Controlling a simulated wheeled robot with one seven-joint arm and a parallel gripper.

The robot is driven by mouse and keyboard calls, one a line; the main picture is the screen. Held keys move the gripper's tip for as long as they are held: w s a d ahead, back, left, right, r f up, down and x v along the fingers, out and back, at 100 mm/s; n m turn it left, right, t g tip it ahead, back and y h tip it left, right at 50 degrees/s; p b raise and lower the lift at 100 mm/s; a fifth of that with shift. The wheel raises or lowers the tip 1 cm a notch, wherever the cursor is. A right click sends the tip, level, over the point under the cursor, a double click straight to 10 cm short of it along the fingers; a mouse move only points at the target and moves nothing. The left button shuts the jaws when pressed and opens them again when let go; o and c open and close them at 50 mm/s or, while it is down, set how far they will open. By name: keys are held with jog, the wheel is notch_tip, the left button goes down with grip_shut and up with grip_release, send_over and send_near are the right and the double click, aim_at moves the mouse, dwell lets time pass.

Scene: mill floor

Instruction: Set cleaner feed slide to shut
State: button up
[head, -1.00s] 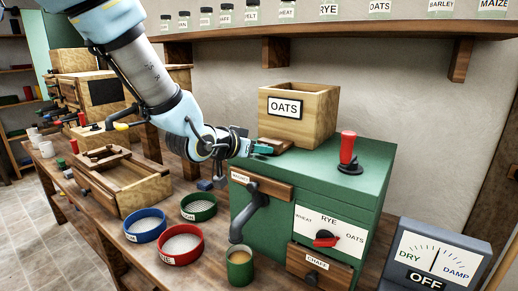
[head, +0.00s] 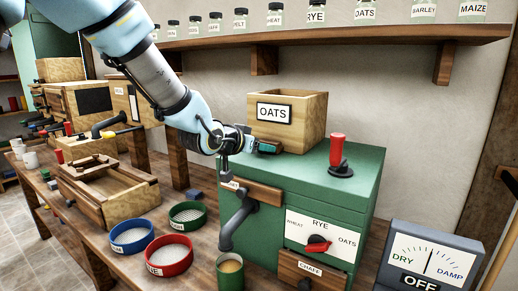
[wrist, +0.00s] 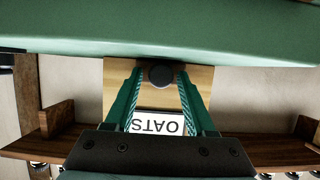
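The green cleaner (head: 350,190) carries a wooden hopper (head: 315,120) labelled OATS. My gripper (head: 268,147) is low at the front of the hopper, just above the cleaner's top. In the wrist view its two teal fingers (wrist: 160,88) are spread, with a dark round knob (wrist: 161,74) between their tips. A gap shows on each side of the knob, so the gripper is open around it. The knob is in front of the wooden hopper face. The feed slide's board is mostly hidden by my gripper in the head view, and I cannot tell its exact position.
A red-handled lever (head: 338,153) stands on the cleaner's top right. A grey spout (head: 237,215), a grain selector (head: 318,243) and a CHAFF drawer (head: 302,268) are on its front. Sieves (head: 168,254) and a wooden box (head: 110,195) stand left. A dry/damp meter (head: 430,255) is right.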

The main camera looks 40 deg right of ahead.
jog(key=shift+o, duration=0.6)
jog(key=shift+a, duration=0.1)
jog(key=shift+a, duration=0.15)
jog(key=b+v, duration=0.1)
jog(key=v, duration=0.9)
jog(key=shift+a+r, duration=0.15)
